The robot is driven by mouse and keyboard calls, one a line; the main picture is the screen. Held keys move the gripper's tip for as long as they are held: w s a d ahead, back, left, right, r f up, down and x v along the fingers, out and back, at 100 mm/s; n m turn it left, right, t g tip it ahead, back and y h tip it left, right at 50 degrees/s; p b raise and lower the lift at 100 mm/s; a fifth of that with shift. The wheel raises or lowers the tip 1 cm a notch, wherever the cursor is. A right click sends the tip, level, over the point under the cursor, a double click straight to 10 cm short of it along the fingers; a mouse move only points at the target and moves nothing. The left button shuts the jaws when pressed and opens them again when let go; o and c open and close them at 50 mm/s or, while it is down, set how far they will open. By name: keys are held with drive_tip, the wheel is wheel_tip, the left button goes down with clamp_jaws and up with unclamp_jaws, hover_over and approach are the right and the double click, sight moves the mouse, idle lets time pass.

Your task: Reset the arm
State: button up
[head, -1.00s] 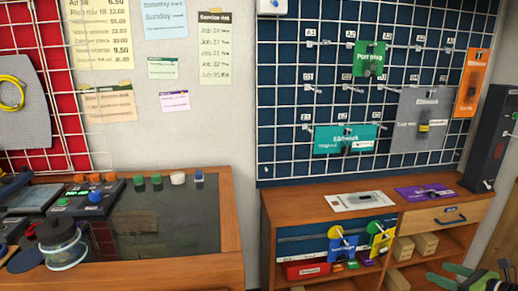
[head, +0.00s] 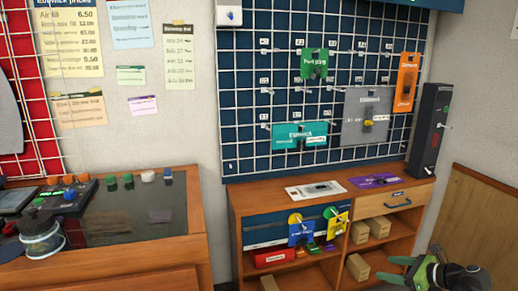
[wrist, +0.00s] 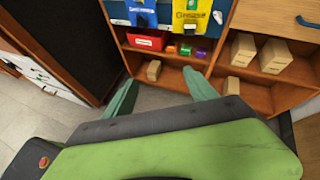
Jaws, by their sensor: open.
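My gripper shows at the lower right of the head view (head: 398,273), its green fingers spread in front of the wooden cabinet. In the wrist view my gripper (wrist: 163,88) points toward the cabinet's lower shelves, with its two fingers apart and nothing between them. The rest of my arm is mostly out of the head view.
A wooden cabinet (head: 236,217) stands ahead, with small boxes (head: 358,267) on its shelves and a drawer (head: 395,198) at right. A pegboard grid (head: 260,100) with hanging cards is above. A bench with a dark top (head: 125,215) stands left. Floor (wrist: 28,112) shows at the wrist view's left.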

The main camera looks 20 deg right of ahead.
drive_tip(key=w+a+f+n+g+y, duration=0.1)
drive_tip(key=w+a+f+n+g, duration=0.2)
drive_tip(key=a, duration=0.4)
drive_tip(key=w+a+f+n+g, duration=0.1)
drive_tip(key=w+a+f+n, duration=0.1)
drive_tip(key=w+a+n, duration=0.4)
drive_tip(key=w+a+f+n+g+y, duration=0.1)
drive_tip(key=w+a+f+n+g, duration=0.15)
drive_tip(key=a, duration=0.55)
drive_tip(key=a+f+n+g+h, duration=0.2)
drive_tip(key=a+n+g+h, duration=0.1)
drive_tip(key=a+n, duration=0.75)
drive_tip(key=a+f+n+g+h, duration=0.25)
drive_tip(key=a+n, duration=0.55)
drive_tip(key=a, duration=0.6)
wheel_tip(320, 180, up, 29)
drive_tip(key=p, duration=2.9)
drive_tip(key=shift+w+n+p, duration=0.25)
drive_tip(key=shift+n+p, duration=0.05)
drive_tip(key=shift+a, duration=0.15)
